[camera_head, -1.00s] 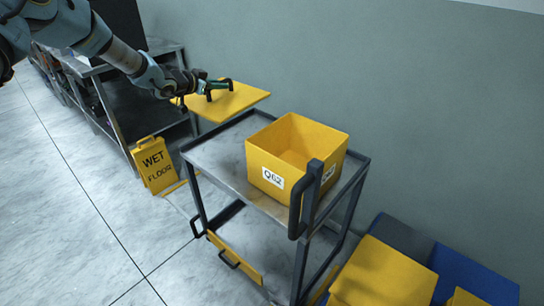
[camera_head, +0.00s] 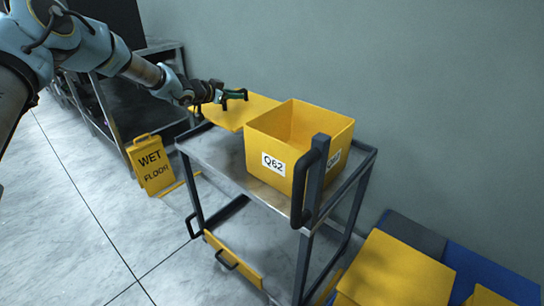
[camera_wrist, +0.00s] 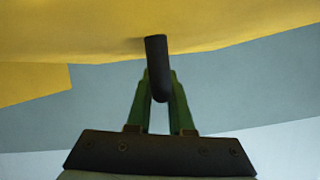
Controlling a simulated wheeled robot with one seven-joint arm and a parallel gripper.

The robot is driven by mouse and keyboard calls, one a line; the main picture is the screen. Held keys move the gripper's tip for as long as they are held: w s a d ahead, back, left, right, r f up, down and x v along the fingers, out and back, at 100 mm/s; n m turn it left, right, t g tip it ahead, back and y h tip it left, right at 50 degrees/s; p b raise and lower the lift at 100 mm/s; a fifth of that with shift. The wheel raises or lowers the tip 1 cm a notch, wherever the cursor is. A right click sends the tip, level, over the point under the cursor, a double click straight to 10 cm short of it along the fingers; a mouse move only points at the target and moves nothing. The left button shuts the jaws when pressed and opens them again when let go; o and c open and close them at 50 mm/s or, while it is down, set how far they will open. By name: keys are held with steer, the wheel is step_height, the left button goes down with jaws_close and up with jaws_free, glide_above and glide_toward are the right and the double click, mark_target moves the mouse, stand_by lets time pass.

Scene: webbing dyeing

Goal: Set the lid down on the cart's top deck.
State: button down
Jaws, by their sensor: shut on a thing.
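The lid (camera_head: 252,110) is a flat yellow panel with a dark handle. In the head view it is held behind the yellow bin, over the far end of the cart's top deck (camera_head: 205,150); whether it touches the deck cannot be told. My gripper (camera_head: 238,95) is shut on the lid's handle. In the wrist view the green fingers of my gripper (camera_wrist: 160,100) close around the dark handle (camera_wrist: 158,68), with the lid's yellow underside or face (camera_wrist: 90,30) filling the top. The bin hides part of the lid.
An open yellow bin (camera_head: 268,143) labelled Q62 stands on the deck's right part. The cart's upright handle (camera_head: 312,175) rises at the near right. A wet floor sign (camera_head: 150,165) stands left of the cart. Blue and yellow boxes (camera_head: 395,270) sit at lower right. Bare deck shows left of the bin.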

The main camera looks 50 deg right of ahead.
mark_target(231, 116)
step_height(231, 116, down, 10)
steer(key=shift+f+p, duration=0.15)
steer(key=shift+p, duration=0.7)
steer(key=shift+f, duration=0.1)
steer(key=c, duration=1.3)
jaws_free()
steer(key=shift+f, duration=0.1)
steer(key=o, duration=0.5)
steer(key=shift+r, duration=0.2)
steer(key=b+v, duration=0.2)
steer(key=v, duration=1)
steer(key=shift+a, duration=0.1)
